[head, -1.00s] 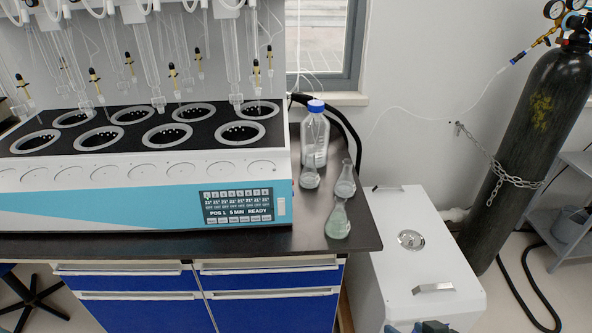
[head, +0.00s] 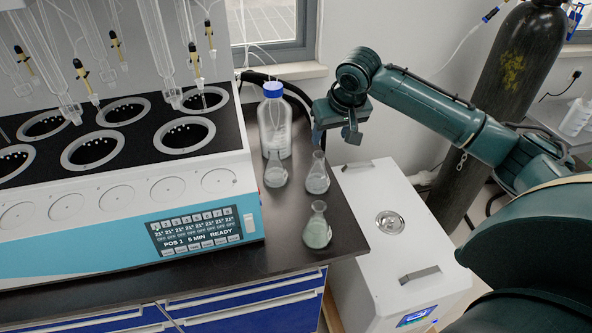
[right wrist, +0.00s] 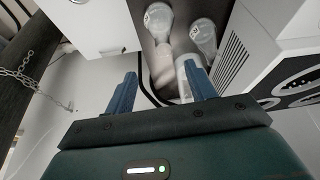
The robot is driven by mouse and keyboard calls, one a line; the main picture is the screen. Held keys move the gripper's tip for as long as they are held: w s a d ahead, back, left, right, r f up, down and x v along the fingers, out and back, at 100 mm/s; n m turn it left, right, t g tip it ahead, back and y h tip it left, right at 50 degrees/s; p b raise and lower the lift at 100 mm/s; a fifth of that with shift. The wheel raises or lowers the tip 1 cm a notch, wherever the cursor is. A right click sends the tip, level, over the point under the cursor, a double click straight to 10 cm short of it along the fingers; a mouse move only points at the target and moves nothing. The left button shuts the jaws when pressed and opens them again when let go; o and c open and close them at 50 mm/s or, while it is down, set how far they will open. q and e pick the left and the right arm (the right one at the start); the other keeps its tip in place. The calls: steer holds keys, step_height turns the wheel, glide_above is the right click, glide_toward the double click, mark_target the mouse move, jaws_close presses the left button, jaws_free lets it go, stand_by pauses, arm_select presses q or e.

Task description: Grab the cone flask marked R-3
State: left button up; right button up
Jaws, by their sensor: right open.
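Three glass cone flasks stand upright on the dark bench. One flask (head: 275,173) is before the capped bottle, one (head: 317,179) is to its right, and one with pale green contents (head: 317,232) is nearest. Their marks cannot be read in the head view, so I cannot tell which is R-3. The right wrist view shows two labelled flasks, one at top centre (right wrist: 158,20) and one to its right (right wrist: 204,36); their labels are too small to read surely. My right gripper (head: 336,136) is open and empty, above and behind the right flask. My left gripper is not in view.
A blue-capped bottle (head: 274,124) stands behind the flasks. The multi distiller (head: 200,195) fills the bench's left. A white box (head: 395,245) stands beside the bench's right edge, with a chained dark gas cylinder (head: 500,95) behind. The bench front near the green flask is clear.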

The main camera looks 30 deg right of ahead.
glide_above(318, 171)
steer(key=s+d, duration=0.1)
step_height(318, 171, down, 6)
steer(key=x, duration=0.6)
steer(key=shift+w+a+p, duration=0.15)
steer(key=shift+p, duration=0.15)
jaws_close()
